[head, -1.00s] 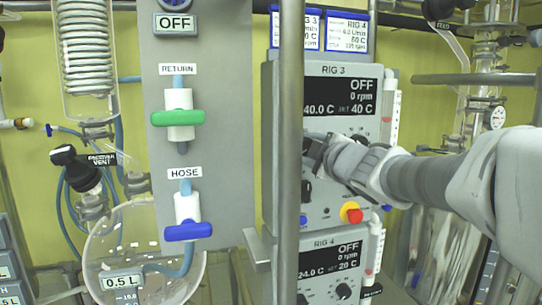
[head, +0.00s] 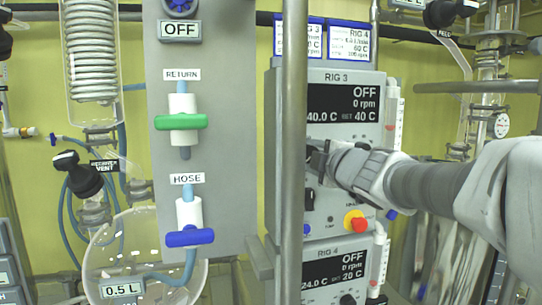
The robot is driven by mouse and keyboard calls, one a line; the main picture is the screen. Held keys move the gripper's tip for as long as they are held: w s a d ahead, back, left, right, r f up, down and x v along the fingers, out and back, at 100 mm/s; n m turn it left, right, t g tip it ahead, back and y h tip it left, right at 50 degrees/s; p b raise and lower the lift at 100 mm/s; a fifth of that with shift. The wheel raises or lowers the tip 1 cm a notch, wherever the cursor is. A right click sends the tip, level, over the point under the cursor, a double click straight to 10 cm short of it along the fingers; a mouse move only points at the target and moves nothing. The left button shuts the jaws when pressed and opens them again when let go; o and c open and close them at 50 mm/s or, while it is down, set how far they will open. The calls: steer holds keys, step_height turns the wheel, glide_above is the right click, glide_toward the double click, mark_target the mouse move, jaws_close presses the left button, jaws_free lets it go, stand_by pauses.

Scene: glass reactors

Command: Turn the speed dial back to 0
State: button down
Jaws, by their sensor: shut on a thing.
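The Rig 3 control box (head: 375,235) stands right of the middle, partly behind a vertical metal pole. Its display (head: 343,103) reads OFF, 0 rpm, 40.0 C and set 40 C. My gripper (head: 318,158) comes in from the right and is at the panel's left part, just below the display. It is shut on a dial there, which the fingers and the pole mostly hide. I cannot read the dial's label or pointer. A black switch (head: 310,198) shows below the gripper. A red button on a yellow base (head: 355,221) sits at the panel's lower right.
The metal pole (head: 292,130) stands close to the gripper. Below is the Rig 4 box (head: 340,254), reading OFF and 0 rpm. Left is a grey panel (head: 220,150) with a green valve handle (head: 181,122) and a blue one (head: 190,238). Glassware (head: 487,90) stands at the right.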

steer(key=shift+c, duration=1.5)
jaws_free()
steer(key=f+p+v, duration=0.1)
steer(key=p+v, duration=0.3)
steer(key=v, duration=1.3)
steer(key=shift+s+r+p, duration=0.15)
steer(key=shift+r+p, duration=0.25)
steer(key=shift+d, duration=0.15)
steer(key=s+d+f+m+g+h+p, duration=0.45)
steer(key=d+m+h, duration=0.2)
steer(key=m, duration=0.65)
steer(key=s+a+f+m+g+y+p, duration=0.2)
steer(key=s+a+f+m+g, duration=0.3)
steer(key=s, duration=0.5)
step_height(320, 180, down, 4)
steer(key=shift+a+r+m+g, duration=0.15)
steer(key=shift+a+m+g, duration=0.25)
steer(key=shift+a+g, duration=0.6)
